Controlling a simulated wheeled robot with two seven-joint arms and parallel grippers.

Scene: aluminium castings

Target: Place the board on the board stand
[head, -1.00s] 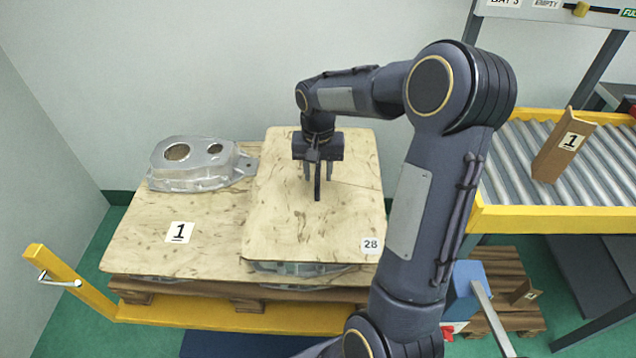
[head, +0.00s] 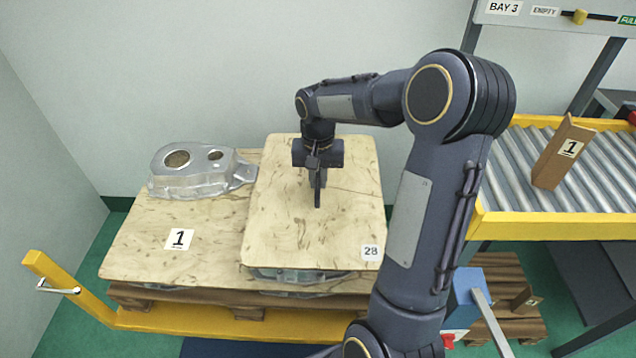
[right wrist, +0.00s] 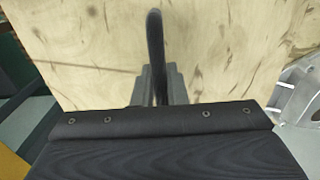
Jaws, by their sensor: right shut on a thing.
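My left gripper is not in view. I cannot make out a board stand.
A lower plywood sheet (head: 150,240) marked 1 carries a silver casting (head: 195,172) to the left. A yellow rail (head: 180,318) runs along the front. A roller conveyor (head: 595,185) with a brown angle piece (head: 562,155) stands at the right.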

